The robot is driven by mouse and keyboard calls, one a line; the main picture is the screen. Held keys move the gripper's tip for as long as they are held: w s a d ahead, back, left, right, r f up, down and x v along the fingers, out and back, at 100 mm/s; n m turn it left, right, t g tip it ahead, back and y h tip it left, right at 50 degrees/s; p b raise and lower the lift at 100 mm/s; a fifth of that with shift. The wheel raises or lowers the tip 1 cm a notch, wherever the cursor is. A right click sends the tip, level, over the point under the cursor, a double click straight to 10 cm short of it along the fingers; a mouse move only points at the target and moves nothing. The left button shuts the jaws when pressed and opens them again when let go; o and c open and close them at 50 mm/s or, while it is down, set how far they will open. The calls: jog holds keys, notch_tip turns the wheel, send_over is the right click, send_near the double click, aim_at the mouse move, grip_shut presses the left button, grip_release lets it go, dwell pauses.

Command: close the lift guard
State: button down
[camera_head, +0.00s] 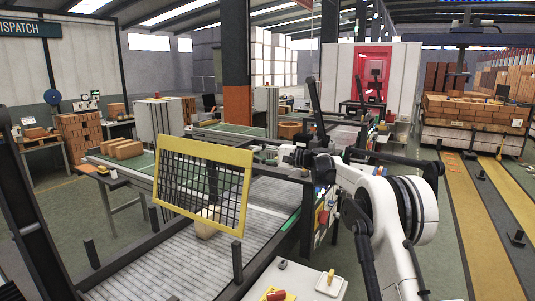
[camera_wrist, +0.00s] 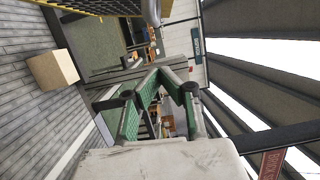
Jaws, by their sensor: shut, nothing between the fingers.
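The lift guard (camera_head: 205,150), a yellow-framed panel with dark mesh, hangs raised and tilted over the grey roller conveyor. A gap shows between its lower edge and the rollers. Part of its mesh shows at the top of the wrist view (camera_wrist: 105,5). My gripper (camera_head: 268,156) is just right of the guard's upper right corner, at about the height of its top bar. I cannot tell whether it touches the guard. In the wrist view my gripper (camera_wrist: 168,76) has green-and-dark fingers, shut and empty.
A tan block (camera_head: 206,224) sits on the conveyor (camera_head: 150,272) below the guard; it also shows in the wrist view (camera_wrist: 53,69). A dark post (camera_head: 237,262) stands at the conveyor's near side.

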jog(key=a, duration=0.1)
jog(key=s+a, duration=0.1)
jog(key=a, duration=0.1)
jog(key=s+a+p, duration=0.1)
jog(key=a, duration=0.1)
jog(key=shift+s+r, duration=0.15)
jog(key=shift+s, duration=0.1)
jog(key=shift+a, duration=0.15)
